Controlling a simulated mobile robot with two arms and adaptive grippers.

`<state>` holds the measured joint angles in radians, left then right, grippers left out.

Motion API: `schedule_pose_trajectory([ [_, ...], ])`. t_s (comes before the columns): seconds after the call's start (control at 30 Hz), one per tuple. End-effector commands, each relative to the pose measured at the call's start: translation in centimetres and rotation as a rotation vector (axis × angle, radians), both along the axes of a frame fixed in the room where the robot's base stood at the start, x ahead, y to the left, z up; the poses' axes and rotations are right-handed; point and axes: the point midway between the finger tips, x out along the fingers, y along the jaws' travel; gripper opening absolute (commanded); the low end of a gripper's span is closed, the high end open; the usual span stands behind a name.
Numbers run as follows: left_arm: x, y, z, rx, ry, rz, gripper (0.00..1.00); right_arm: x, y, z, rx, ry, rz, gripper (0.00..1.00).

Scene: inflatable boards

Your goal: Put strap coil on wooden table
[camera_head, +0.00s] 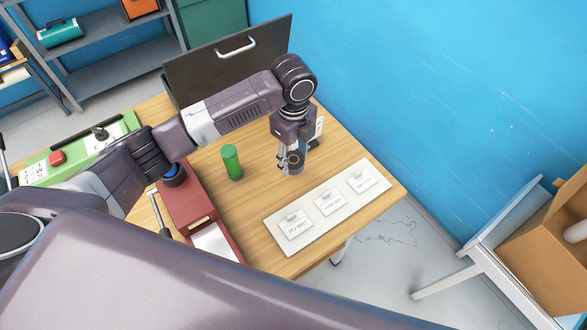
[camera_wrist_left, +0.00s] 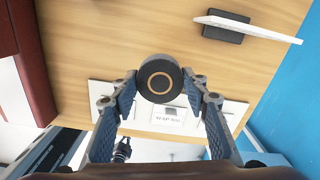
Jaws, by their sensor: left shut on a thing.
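The strap coil is a dark round disc with an orange ring on its face. In the left wrist view the coil (camera_wrist_left: 160,78) sits between the fingertips of my left gripper (camera_wrist_left: 161,84). In the head view my left gripper (camera_head: 289,166) points down over the wooden table (camera_head: 250,198), shut on the coil (camera_head: 296,159). The coil is over the right half of the table, behind the white label board. I cannot tell whether it touches the tabletop. The table's wood also shows in the left wrist view (camera_wrist_left: 110,35). My right gripper is not in view.
A white board with several labels (camera_head: 328,203) lies along the front right edge. A red box (camera_head: 188,203) and a green panel (camera_head: 85,150) are at left. A small sign stands behind the gripper. Bare wood lies between cylinder and board.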

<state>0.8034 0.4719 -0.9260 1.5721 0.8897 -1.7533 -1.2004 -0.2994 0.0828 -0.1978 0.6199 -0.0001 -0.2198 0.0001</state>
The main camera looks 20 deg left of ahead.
Motion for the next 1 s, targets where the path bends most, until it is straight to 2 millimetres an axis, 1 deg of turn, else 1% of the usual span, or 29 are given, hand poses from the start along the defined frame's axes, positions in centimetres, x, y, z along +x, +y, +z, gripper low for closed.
schedule_pose_trajectory([
  [0.1,0.0,-0.1,-1.8,0.0,0.001,0.001,0.15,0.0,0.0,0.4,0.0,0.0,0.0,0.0],
  [0.27,0.0,-0.1,-3.0,0.0,-0.001,0.0,0.15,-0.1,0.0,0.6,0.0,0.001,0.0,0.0],
  [0.5,0.0,0.0,-6.4,0.0,-0.001,0.001,0.15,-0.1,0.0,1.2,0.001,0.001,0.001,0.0],
  [0.6,0.0,0.0,-6.9,0.0,-0.001,0.0,0.15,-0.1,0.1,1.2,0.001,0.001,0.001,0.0],
  [0.83,0.0,0.0,-7.0,-0.001,-0.002,0.0,0.15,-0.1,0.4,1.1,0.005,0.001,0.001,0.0],
  [0.97,0.0,-0.1,-7.3,-0.001,-0.002,0.0,0.15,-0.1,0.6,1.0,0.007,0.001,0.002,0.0],
  [1.0,0.0,-0.1,-7.3,-0.001,-0.002,0.0,0.46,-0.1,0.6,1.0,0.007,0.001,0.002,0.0],
])
